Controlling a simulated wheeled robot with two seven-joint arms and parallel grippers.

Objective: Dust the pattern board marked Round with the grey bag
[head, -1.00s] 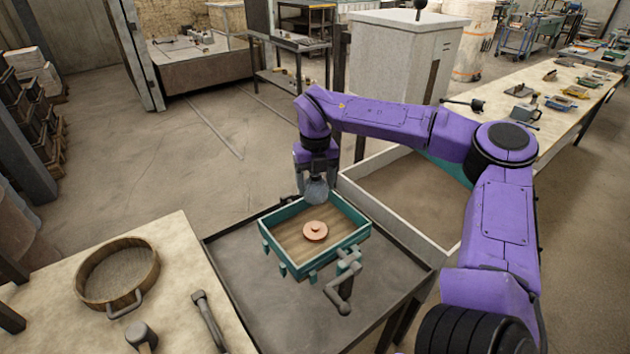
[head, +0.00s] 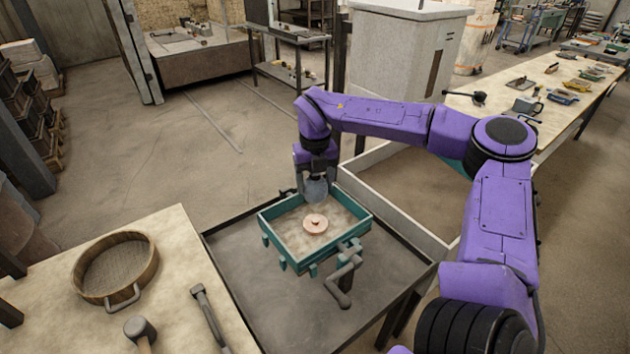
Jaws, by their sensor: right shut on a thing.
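The pattern board is a wooden panel inside a teal frame (head: 290,262), with a round pinkish disc (head: 315,224) near its middle. A pale dusting lies over the board (head: 290,232) and the disc. I cannot read any marking on it. My right gripper (head: 316,178) is shut on the grey bag (head: 315,189), which hangs just above the back part of the frame. The bag hides a little of the frame's far edge. My left gripper is not in view.
The frame stands on a dark metal table (head: 255,305) with a crank (head: 343,285) at its front right. On the left bench (head: 60,320) are a round sieve (head: 117,268), a mallet (head: 140,330) and a dark-handled tool (head: 207,315). A pale-walled bin (head: 395,218) stands behind right.

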